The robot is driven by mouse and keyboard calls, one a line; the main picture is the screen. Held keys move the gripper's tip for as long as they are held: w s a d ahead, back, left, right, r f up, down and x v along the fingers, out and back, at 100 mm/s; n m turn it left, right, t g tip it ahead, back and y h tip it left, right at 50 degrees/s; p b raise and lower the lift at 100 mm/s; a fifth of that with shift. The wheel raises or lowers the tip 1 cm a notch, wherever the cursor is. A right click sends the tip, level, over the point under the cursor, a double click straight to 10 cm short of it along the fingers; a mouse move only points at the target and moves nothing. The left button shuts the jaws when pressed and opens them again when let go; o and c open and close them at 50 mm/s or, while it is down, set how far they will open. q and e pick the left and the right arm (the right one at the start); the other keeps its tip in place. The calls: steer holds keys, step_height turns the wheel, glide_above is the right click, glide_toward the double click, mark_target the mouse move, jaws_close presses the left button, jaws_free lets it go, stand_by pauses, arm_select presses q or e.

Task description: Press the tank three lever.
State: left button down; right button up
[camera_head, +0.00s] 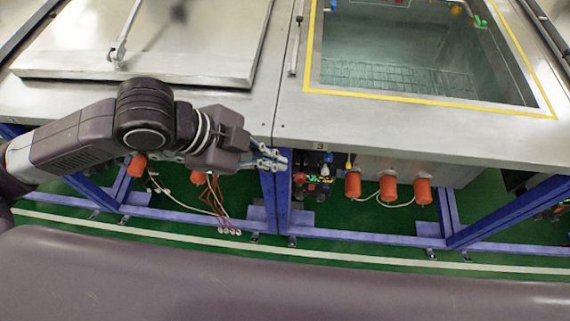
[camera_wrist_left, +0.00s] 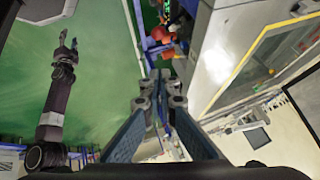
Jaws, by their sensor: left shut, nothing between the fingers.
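The tank marked 3 (camera_head: 420,125) stands at the right in the head view, its basin open with a yellow border. Below its front edge sits a cluster of small valves and fittings (camera_head: 312,181) in black, red, blue and green. Which part is the lever is too small to tell. My left gripper (camera_head: 284,159) is shut and empty, just left of this cluster at the tank's front edge. Its closed fingers (camera_wrist_left: 160,88) show in the left wrist view, with red fittings (camera_wrist_left: 160,36) beyond them. My right gripper (camera_wrist_left: 68,42) appears open and empty over the green floor in the wrist view.
A closed metal lid (camera_head: 190,40) covers the neighbouring tank at the left. Several orange cylinders (camera_head: 388,188) hang below the tank edge right of the valves. Blue frame legs (camera_head: 283,205) stand below my left gripper. Loose hoses hang nearby. Green floor lies in front.

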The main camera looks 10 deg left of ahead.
mark_target(301, 168)
arm_select(q)
steer(key=a+f+p+x, duration=0.1)
steer(key=a+x, duration=0.1)
steer(key=x, duration=1)
steer(key=shift+w+a+p, duration=0.15)
steer(key=shift+w+p, duration=0.15)
steer(key=shift+f, duration=0.25)
